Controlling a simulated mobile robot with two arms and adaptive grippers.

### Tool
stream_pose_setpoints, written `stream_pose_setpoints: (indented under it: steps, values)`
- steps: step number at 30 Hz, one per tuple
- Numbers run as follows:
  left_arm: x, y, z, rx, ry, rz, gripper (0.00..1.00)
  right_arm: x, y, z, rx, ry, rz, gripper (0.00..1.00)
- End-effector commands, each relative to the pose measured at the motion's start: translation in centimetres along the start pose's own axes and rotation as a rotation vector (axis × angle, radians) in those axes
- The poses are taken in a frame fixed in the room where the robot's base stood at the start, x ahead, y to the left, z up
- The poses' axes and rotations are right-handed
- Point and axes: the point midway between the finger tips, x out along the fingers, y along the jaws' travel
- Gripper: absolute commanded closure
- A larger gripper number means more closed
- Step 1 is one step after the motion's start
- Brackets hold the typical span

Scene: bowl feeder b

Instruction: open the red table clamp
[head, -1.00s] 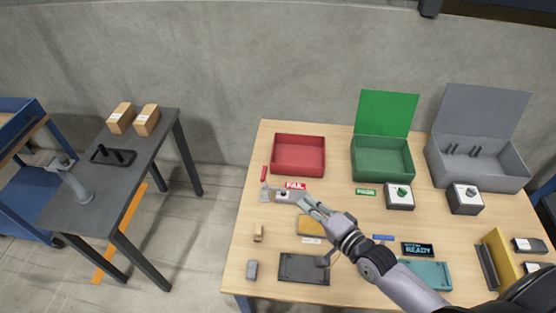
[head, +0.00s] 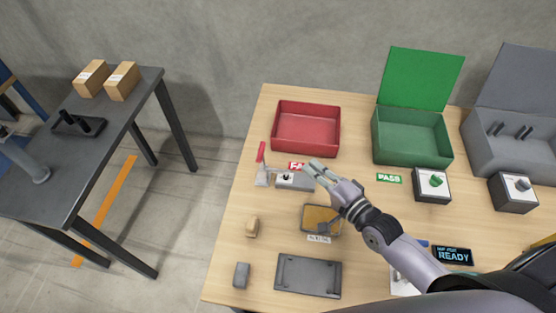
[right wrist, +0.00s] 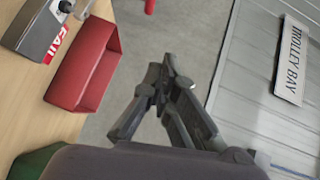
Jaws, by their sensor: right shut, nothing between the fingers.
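The table clamp stands on the wooden table near its left edge, with a red handle (head: 261,152) above a grey metal base (head: 263,179). The handle points up or toward the back in the head view. A grey block with a dark knob (head: 293,181) sits right beside the base. My right gripper (head: 312,168) is above and to the right of that block, shut and empty, apart from the handle. In the right wrist view the fingers (right wrist: 160,86) are together over floor; the red handle (right wrist: 149,6) shows at the top edge. My left gripper is not in view.
A red bin (head: 306,128) stands behind the gripper, and a green lidded box (head: 412,137) and grey lidded box (head: 515,150) are to the right. A dark tray (head: 308,276) and small blocks lie in front. A dark side table (head: 60,170) stands left across a floor gap.

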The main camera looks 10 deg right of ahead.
Motion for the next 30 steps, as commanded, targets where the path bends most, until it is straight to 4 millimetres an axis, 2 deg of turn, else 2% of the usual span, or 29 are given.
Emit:
stream_pose_setpoints:
  steps: [1, 7, 23, 26, 30]
  values:
    - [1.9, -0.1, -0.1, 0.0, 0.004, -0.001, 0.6, 0.3, 1.8, 0.3, 0.0, 0.0, -0.001, 1.0]
    - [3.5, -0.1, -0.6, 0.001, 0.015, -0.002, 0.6, 0.5, 3.5, 0.5, 0.0, 0.0, -0.001, 1.0]
    - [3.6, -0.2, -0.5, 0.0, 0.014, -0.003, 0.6, 0.8, 3.6, 0.5, 0.0, 0.001, -0.001, 1.0]
    - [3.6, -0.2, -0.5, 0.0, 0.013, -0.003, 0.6, 1.6, 3.5, 0.4, 0.0, 0.001, -0.002, 1.0]
    - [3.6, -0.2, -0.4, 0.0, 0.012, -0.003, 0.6, 3.8, 3.4, 0.5, 0.0, 0.002, -0.004, 1.0]
